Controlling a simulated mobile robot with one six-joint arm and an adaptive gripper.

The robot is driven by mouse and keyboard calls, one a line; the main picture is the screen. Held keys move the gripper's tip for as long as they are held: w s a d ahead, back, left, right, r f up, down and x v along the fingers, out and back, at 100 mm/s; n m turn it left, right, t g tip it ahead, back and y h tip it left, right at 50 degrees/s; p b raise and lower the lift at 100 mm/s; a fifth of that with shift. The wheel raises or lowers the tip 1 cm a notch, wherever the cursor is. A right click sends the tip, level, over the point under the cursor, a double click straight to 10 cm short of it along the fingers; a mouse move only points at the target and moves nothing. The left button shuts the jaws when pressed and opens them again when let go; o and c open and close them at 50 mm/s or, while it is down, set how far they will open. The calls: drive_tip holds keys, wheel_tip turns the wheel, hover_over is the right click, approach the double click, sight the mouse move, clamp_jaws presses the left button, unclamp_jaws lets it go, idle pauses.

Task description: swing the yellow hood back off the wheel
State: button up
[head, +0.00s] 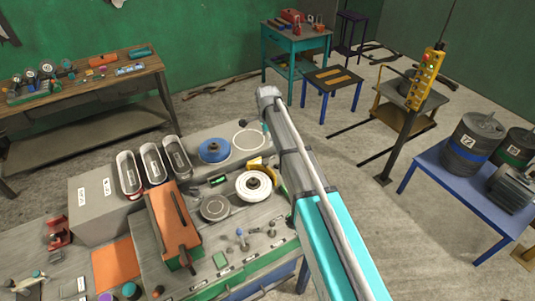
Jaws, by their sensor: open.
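The white wheel (246,190) with a dark hub lies flat on the grey workbench, just left of my arm. The yellow hood (256,163) shows as a yellow piece along the far and right edge of the wheel. Part of the hood is hidden behind my arm, so its full shape and how far it covers the wheel cannot be told. Most of the wheel's top face shows. My arm runs from the lower right up past the wheel's right side. I cannot make out my gripper's fingers in this view.
A blue disc (214,150), a grey disc (215,208) and an orange block (168,222) stand near the wheel. Several oval bins are behind the block. A blue table (430,180) with drums stands right. Open floor lies between it and the bench.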

sight(265, 161)
drive_tip(key=shift+w+a+r, duration=0.35)
drive_tip(key=shift+a, duration=0.15)
drive_tip(key=shift+f, duration=0.15)
wheel_tip(265, 161, down, 14)
drive_tip(key=b, duration=1.3)
drive_tip(key=shift+r+b, duration=0.2)
drive_tip(key=shift+b, duration=0.15)
